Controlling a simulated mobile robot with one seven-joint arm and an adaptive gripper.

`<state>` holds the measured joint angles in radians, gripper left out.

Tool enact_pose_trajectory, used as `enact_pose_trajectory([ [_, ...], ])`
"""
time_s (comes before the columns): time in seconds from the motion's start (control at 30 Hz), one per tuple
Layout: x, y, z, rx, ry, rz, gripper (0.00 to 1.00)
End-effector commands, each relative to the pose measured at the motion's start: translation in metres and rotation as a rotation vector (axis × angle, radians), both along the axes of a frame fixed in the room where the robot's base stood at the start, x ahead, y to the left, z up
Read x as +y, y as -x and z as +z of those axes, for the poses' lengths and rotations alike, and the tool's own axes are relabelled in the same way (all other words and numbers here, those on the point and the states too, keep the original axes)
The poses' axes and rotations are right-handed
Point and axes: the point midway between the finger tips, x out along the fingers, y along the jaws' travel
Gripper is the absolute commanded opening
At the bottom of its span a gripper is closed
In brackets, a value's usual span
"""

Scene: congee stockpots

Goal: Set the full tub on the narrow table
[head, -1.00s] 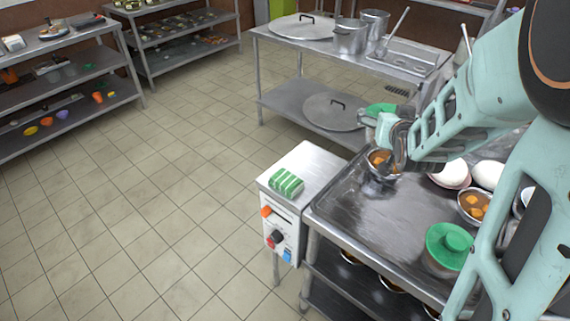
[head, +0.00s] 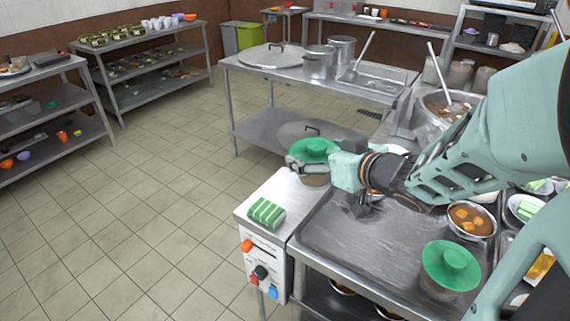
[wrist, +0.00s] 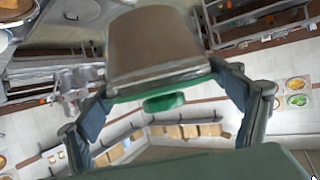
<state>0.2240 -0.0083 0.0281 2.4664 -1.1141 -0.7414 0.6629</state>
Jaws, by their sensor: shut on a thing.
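A tub with a green lid is held in my gripper (head: 318,163). The tub's brown body (wrist: 158,45) and green lid (wrist: 165,95) show in the wrist view between the two fingers; the lid (head: 314,148) shows in the head view. The tub is in the air by the far end of the narrow white-topped table (head: 275,190); its exact height above it is unclear. A green striped cloth (head: 266,213) lies on that table. A second green-lidded tub (head: 450,272) stands on the steel counter.
The steel counter (head: 360,240) adjoins the narrow table on the right and holds a bowl of orange pieces (head: 471,221). Behind is a steel table (head: 290,75) with pots. A control panel (head: 262,265) fronts the narrow table. Open floor lies left.

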Motion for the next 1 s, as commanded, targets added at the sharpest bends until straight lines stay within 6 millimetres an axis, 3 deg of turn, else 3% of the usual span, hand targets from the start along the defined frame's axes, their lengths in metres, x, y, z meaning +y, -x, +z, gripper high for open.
enact_pose_trajectory([
  [0.13, 0.007, 0.016, -0.009, -0.004, -0.001, 0.058, 0.48],
  [0.27, 0.012, 0.016, -0.016, -0.002, 0.000, 0.078, 0.48],
  [0.7, 0.041, -0.070, -0.063, -0.002, -0.002, 0.082, 0.48],
  [0.83, 0.047, -0.087, -0.086, -0.001, -0.002, 0.082, 0.48],
  [1.0, 0.050, -0.102, -0.100, -0.004, -0.001, 0.081, 0.48],
])
